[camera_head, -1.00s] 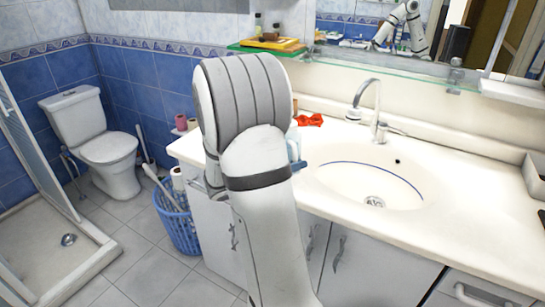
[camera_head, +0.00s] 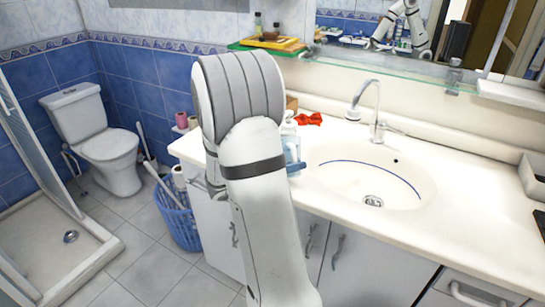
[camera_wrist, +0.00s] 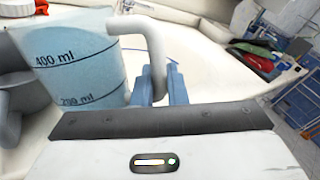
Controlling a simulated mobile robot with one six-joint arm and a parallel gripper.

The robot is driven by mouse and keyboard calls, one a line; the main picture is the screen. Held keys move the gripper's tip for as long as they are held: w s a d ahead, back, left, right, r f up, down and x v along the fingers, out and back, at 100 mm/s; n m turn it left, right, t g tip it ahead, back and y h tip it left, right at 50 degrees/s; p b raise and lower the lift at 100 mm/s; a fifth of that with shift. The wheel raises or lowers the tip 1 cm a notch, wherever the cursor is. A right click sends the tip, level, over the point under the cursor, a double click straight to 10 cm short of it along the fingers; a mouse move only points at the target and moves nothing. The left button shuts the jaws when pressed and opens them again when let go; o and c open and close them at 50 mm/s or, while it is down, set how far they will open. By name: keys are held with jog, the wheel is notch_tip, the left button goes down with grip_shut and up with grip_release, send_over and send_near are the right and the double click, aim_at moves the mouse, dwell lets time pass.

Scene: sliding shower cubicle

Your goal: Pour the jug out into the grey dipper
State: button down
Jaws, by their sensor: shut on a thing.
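The jug (camera_wrist: 85,62) is pale blue and see-through, with 200 ml and 400 ml marks, at the left of the wrist view. My gripper (camera_wrist: 162,84) has its blue fingers shut on the jug's white handle (camera_wrist: 152,38). In the head view my arm hides most of the jug; a blue fingertip (camera_head: 296,168) shows beside the arm, over the counter. A grey rounded thing (camera_wrist: 12,98) at the left edge of the wrist view, cut off and partly behind the jug, looks like the dipper. I cannot tell how much the jug holds.
The white counter (camera_head: 460,205) has a sunken basin (camera_head: 345,182) and a tap (camera_head: 376,115) to the right of my arm. A red cloth (camera_head: 309,119) lies behind. A glass shelf (camera_head: 400,75) runs above. A blue basket (camera_head: 180,222) stands on the floor at left.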

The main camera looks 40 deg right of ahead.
aim_at(292, 152)
jog(key=shift+r+n+p, duration=0.3)
jog(key=shift+r+p, duration=0.05)
jog(key=shift+p, duration=0.6)
jog(key=shift+p, duration=0.4)
jog(key=shift+w+r+n+p, duration=0.2)
jog(key=shift+r+n+p, duration=0.55)
jog(key=shift+p, duration=1.5)
jog(key=shift+f+n, duration=0.25)
jog(key=shift+f, duration=0.05)
jog(key=shift+w+d+r+n+y+p, duration=0.15)
jog(key=shift+r+n+p, duration=0.15)
jog(key=shift+p, duration=0.7)
jog(key=shift+w+r+n+y+p, duration=0.1)
jog(key=shift+r+n+y+p, duration=0.15)
jog(key=shift+p, duration=0.7)
jog(key=shift+w+r+g+p, duration=0.15)
jog(key=shift+g+p, duration=0.25)
jog(key=shift+p, duration=0.2)
jog(key=shift+r+n, duration=0.1)
jog(key=shift+n, duration=0.15)
jog(key=shift+d+r+p, duration=0.1)
jog(key=shift+r+p, duration=0.1)
jog(key=shift+p, duration=0.6)
